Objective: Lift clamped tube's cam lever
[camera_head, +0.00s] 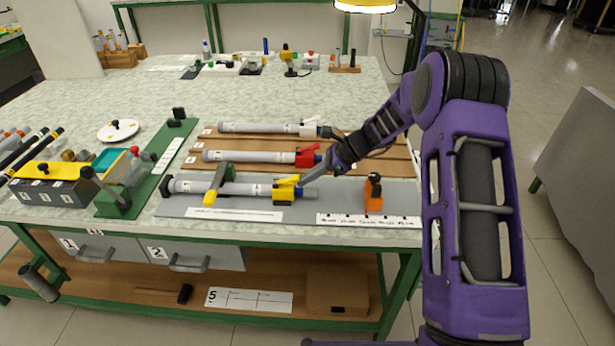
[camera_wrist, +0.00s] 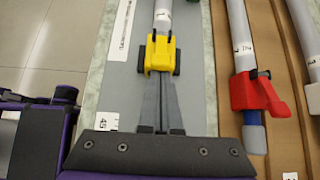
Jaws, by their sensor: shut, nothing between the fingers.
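A yellow lever (camera_head: 209,197) sticks out toward the front from that clamp. A yellow fitting (camera_head: 285,191) sits around the tube's right part; it also shows in the wrist view (camera_wrist: 158,53). My gripper (camera_head: 300,182) is shut and empty, coming in from the right. In the wrist view its fingertips (camera_wrist: 160,76) are at the yellow fitting's near edge; I cannot tell whether they touch. The fingers hide the tube's end.
Behind lie a tube with a red lever fitting (camera_head: 306,157) and one with a white fitting (camera_head: 309,128), on brown boards. An orange block with a black knob (camera_head: 373,194) stands right of the front tube. A ruler strip (camera_head: 368,221) lies along the front edge.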

